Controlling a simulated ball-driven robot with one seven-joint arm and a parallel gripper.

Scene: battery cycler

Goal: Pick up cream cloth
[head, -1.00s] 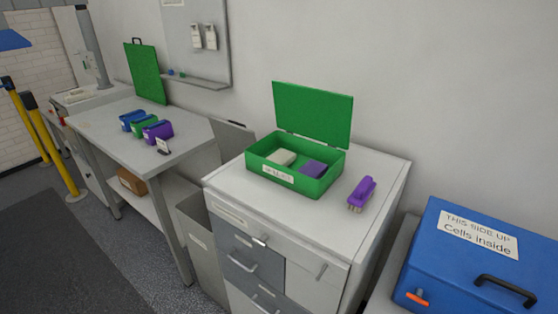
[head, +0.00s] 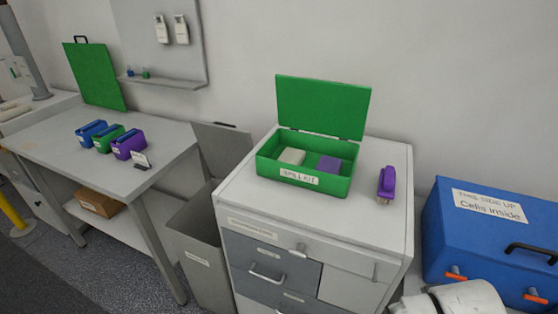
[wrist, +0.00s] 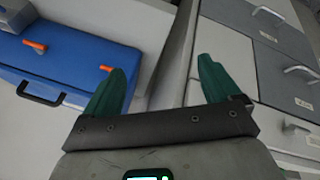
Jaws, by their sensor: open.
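The cream cloth (head: 291,156) is a small folded block inside the open green box (head: 268,165), in its left half. A purple cloth (head: 329,164) lies in the box's right half. The box stands on the white drawer cabinet with its lid up. My gripper (wrist: 157,75) shows in the wrist view with its two green fingers spread apart and nothing between them. It points down near the cabinet front and the blue case, away from the cloth. The cloth is not in the wrist view. The gripper's fingers are not in the head view.
A purple brush (head: 386,184) lies right of the box on the cabinet top (head: 250,192). A blue case (head: 480,240) stands at the right, also in the wrist view (wrist: 60,70). A grey bin (head: 198,235) and a workbench (head: 165,150) with small bins are at the left.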

